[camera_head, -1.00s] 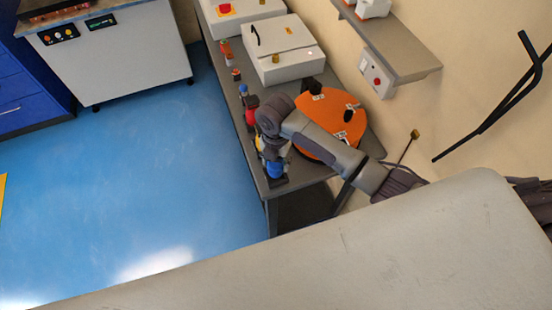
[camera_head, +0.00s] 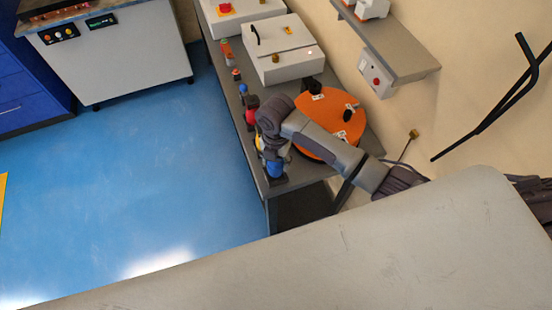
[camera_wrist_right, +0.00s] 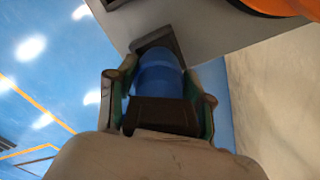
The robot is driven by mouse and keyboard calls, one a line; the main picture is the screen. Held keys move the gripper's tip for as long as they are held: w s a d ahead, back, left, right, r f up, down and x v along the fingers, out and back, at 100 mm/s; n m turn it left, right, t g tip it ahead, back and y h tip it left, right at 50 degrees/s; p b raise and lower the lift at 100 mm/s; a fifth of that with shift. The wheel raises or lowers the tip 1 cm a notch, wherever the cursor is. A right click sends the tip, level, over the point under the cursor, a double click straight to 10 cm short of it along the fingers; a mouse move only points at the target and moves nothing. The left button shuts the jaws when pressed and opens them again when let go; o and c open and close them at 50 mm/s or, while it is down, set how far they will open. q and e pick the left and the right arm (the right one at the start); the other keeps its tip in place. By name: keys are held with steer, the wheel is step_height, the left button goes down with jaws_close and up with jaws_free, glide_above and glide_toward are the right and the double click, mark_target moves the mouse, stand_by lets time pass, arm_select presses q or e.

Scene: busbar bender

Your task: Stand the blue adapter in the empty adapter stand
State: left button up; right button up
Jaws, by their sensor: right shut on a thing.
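The blue adapter (camera_head: 276,169) is near the front end of the grey bench. It also shows in the right wrist view (camera_wrist_right: 160,75), between the two fingers of my right gripper (camera_wrist_right: 160,88), which is shut on it. A dark, square-edged adapter stand (camera_head: 278,181) is at the bench's front corner, right at the far end of the adapter; it also shows in the wrist view (camera_wrist_right: 165,38). The adapter hides most of the stand, so I cannot tell whether it is seated in it. My left gripper is not in view.
Red, yellow and other small pieces (camera_head: 252,104) stand in a row along the bench's left edge. An orange disc (camera_head: 335,118) lies beside my right forearm. A grey-white box (camera_head: 283,58) is farther back. A wall shelf (camera_head: 395,45) is at the right. The blue floor is clear.

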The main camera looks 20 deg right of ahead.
mark_target(276, 166)
steer(key=shift+f+b, duration=0.65)
steer(key=shift+f, duration=0.9)
steer(key=o, duration=1.4)
steer(key=shift+c, duration=0.2)
step_height(276, 166, up, 12)
steer(key=shift+w+f, duration=0.1)
steer(key=shift+w, duration=0.05)
